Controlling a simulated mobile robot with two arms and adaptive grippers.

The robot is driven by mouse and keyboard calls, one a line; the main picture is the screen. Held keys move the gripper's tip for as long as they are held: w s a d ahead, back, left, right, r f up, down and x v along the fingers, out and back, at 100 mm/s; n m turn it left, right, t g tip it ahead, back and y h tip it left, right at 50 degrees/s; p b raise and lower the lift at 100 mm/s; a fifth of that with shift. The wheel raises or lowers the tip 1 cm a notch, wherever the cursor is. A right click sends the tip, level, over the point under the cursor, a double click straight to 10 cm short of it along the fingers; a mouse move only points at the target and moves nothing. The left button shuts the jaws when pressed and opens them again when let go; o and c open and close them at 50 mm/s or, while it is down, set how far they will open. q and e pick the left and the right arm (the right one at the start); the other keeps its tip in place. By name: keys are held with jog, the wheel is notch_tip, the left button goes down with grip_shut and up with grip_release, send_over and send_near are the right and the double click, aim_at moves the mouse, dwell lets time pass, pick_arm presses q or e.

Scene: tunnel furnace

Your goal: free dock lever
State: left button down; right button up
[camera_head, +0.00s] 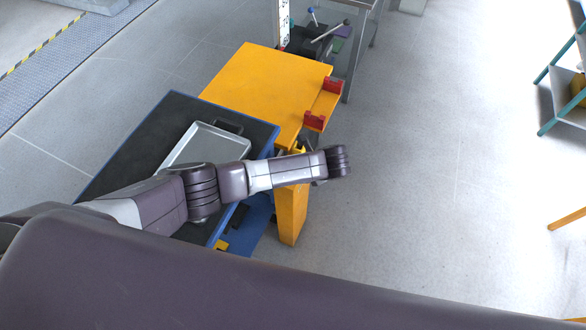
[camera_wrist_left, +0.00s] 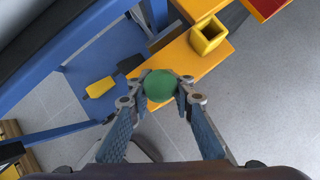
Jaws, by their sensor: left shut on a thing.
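A round green knob (camera_wrist_left: 159,86) sits between the fingertips of my left gripper (camera_wrist_left: 160,90) in the left wrist view. The fingers are shut on it, one on each side. It looks like the dock lever's knob; its shaft is hidden beneath it. The knob is in front of a yellow beam (camera_wrist_left: 185,72) of the dock, close to a hollow square yellow socket (camera_wrist_left: 208,37). In the head view my left arm reaches across the blue cart's edge beside the yellow dock table (camera_head: 255,85), and its wrist hides the gripper and the knob. My right gripper is not in view.
A grey tray (camera_head: 213,150) lies on the dark top of the blue cart (camera_head: 140,143). Red brackets (camera_head: 315,121) stand on the dock's right edge, above a yellow leg (camera_head: 290,218). A teal-framed shelf (camera_head: 562,90) stands far right. The floor between is clear.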

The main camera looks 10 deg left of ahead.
pick_arm(q)
jog(key=shift+s+d+f, duration=0.1)
jog(key=shift+d, duration=0.3)
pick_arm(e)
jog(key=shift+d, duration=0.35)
pick_arm(q)
jog(key=c, duration=2)
grip_release()
jog(key=shift+o, duration=0.2)
jog(key=shift+a, duration=0.1)
jog(key=shift+r, duration=0.35)
jog(key=v, duration=1.1)
jog(key=shift+d, duration=0.25)
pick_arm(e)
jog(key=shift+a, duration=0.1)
pick_arm(q)
jog(key=shift+r, duration=0.1)
